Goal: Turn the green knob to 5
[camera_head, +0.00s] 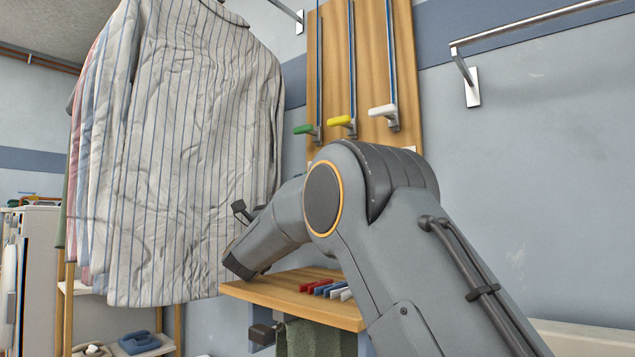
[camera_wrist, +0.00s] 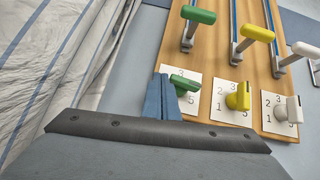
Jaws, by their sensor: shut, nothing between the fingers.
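The green knob (camera_wrist: 184,84) sits on a white number card (camera_wrist: 192,103) low on the wooden board in the wrist view. It is a bar-shaped knob, lying roughly crosswise in the picture. My gripper (camera_wrist: 161,84) is shut and empty, with its blue fingers just left of the knob, overlapping the card's left edge. I cannot tell whether they touch the knob. The fingers hide part of the card, and I cannot read for certain which number the knob points to. In the head view my arm hides the knob and the fingertips.
A yellow knob (camera_wrist: 239,97) and a white knob (camera_wrist: 292,109) on number cards stand to the right. Above are green (camera_wrist: 198,15), yellow (camera_wrist: 257,32) and white (camera_wrist: 305,50) lever handles. A striped shirt (camera_head: 190,150) hangs at left. A wooden shelf (camera_head: 290,300) holds coloured pegs.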

